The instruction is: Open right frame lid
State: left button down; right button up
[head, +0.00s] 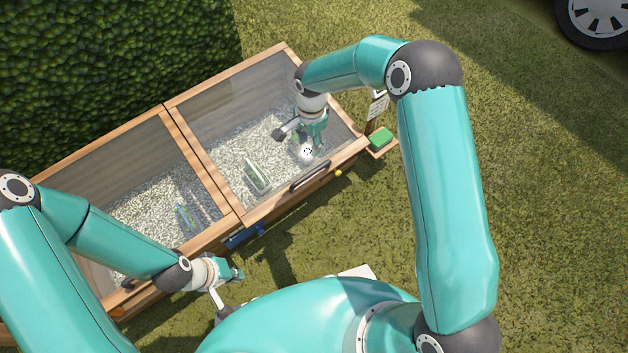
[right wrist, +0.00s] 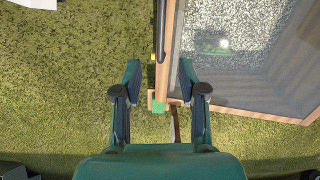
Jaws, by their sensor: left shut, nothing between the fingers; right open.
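The right frame lid (head: 222,165) is a clear pane in a wooden frame, lying closed over the right half of the wooden cold frame. Its dark bar handle (head: 310,177) is on the front edge. My right gripper (head: 314,143) is open and empty above the lid's front right part, apart from the handle in the head view. In the right wrist view the lid's wooden edge (right wrist: 169,60) runs between the open fingers (right wrist: 160,78). My left gripper (head: 236,275) is shut and empty, over the grass in front of the left half.
The left frame lid (head: 105,170) is also closed. A green block (head: 380,138) sits on a small wooden ledge at the box's right end. A blue item (head: 243,237) is at the front wall. A hedge (head: 110,50) stands behind; grass is open to the right.

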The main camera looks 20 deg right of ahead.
aim_at(311, 172)
jog(key=shift+m, duration=0.5)
jog(key=f+b, duration=0.1)
jog(key=f, duration=0.4)
jog(key=f+b, duration=0.2)
jog(key=f, duration=0.4)
jog(key=w+f+b, duration=0.1)
jog(key=f+b, duration=0.1)
jog(key=f, duration=0.4)
jog(key=shift+d, duration=0.3)
pick_arm(q)
notch_tip(311, 172, down, 6)
jog(key=shift+f, duration=0.25)
pick_arm(e)
jog(key=shift+w+r, duration=0.1)
grip_shut()
